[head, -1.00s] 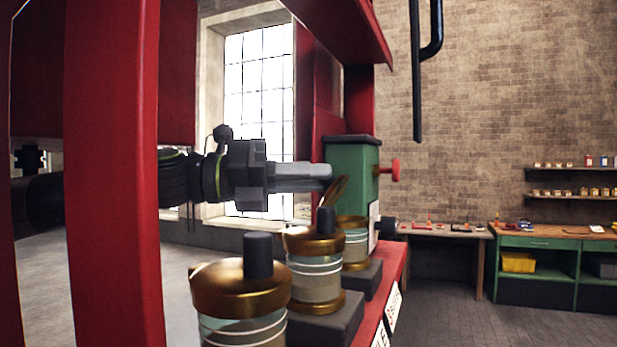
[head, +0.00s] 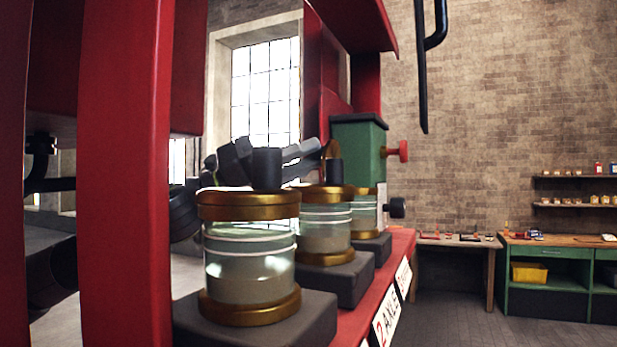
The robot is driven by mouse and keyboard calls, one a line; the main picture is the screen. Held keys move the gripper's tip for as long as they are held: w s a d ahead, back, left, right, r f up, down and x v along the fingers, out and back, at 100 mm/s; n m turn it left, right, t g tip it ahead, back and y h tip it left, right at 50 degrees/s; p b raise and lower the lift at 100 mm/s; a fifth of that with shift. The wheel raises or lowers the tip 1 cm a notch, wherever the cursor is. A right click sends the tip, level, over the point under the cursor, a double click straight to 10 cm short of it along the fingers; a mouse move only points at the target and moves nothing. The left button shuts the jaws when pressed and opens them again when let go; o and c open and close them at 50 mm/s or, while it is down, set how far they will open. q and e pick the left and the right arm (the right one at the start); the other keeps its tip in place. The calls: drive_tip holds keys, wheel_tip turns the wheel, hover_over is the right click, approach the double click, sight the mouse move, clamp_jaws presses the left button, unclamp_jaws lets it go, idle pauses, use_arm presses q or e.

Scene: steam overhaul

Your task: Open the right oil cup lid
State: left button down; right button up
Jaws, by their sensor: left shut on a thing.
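Three glass oil cups with brass rims stand in a row on a red ledge: the near cup (head: 248,262), the middle cup (head: 324,228) and the far cup (head: 364,214), rightmost in the picture. The near and middle cups have flat brass lids with dark knobs, both down. A brass lid (head: 331,149) stands tilted up above the far cup, partly behind the middle knob (head: 333,172). My left gripper (head: 308,150) reaches in from the left behind the near cup's knob, its fingers at this raised lid. Their exact contact is partly hidden. My right gripper is out of view.
A green box (head: 362,150) with a red knob stands behind the cups. A red post (head: 125,180) rises at the left, in front of my arm. A label plate (head: 385,322) is on the ledge front. Workbenches (head: 545,243) stand far back right, with clear floor before them.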

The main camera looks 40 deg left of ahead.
use_arm(q)
drive_tip(key=shift+s+a+f+n+t+b, duration=0.1)
drive_tip(key=shift+a+f+n+t+b, duration=0.15)
drive_tip(key=shift+n+t+b, duration=0.5)
drive_tip(key=shift+a+f+n+t+b, duration=0.15)
drive_tip(key=shift+f+n+t+b, duration=0.15)
drive_tip(key=shift+n+t+b, duration=0.45)
drive_tip(key=c, duration=1.4)
unclamp_jaws()
drive_tip(key=shift+o, duration=0.2)
drive_tip(key=shift+b, duration=0.3)
